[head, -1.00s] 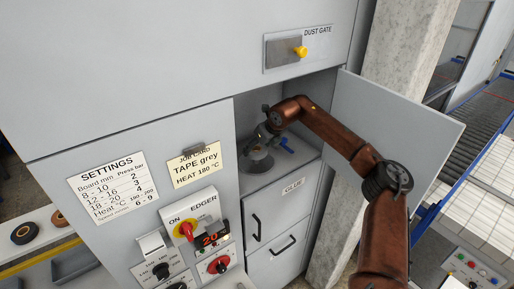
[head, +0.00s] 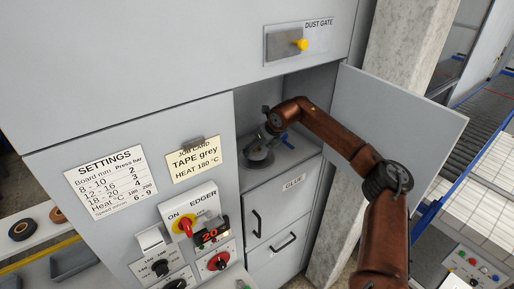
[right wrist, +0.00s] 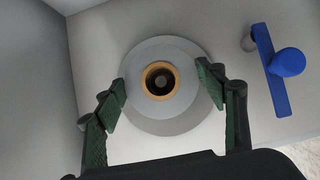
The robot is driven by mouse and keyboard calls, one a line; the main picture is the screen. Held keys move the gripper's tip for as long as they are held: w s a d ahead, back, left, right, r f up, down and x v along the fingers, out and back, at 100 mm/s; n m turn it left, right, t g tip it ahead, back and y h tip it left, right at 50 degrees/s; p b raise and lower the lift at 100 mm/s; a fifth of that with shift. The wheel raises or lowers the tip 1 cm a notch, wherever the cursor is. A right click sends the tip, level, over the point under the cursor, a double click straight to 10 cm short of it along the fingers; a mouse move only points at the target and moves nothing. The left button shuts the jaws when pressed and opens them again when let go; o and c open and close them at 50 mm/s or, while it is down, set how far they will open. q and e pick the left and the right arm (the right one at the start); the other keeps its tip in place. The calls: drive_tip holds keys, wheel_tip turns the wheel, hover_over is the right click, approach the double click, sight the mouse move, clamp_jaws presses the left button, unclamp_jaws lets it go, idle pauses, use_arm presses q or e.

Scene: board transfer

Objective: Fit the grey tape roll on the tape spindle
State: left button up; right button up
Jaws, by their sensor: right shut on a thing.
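The grey tape roll (right wrist: 150,55) has an orange core and lies between the two green-padded fingers of my right gripper (right wrist: 168,95). The gripper is shut on it. In the head view my right gripper (head: 262,150) reaches down inside the open bay. The roll is over the round grey plate of the tape spindle (right wrist: 178,126), roughly centred on it in the wrist view. A dark round shape shows inside the core. I cannot tell whether the roll rests on the plate. My left gripper is not in view.
A blue lever (right wrist: 270,75) stands right of the spindle. The bay's open door (head: 395,130) is beside my right arm. A job card (head: 193,160) reads TAPE grey. Other tape rolls (head: 22,230) lie on a shelf at the left. Drawers are below the bay.

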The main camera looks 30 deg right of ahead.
drive_tip(key=shift+f+b, duration=0.35)
drive_tip(key=shift+f, duration=0.3)
drive_tip(key=shift+f, duration=0.15)
drive_tip(key=o, duration=1.3)
drive_tip(key=v, duration=1.2)
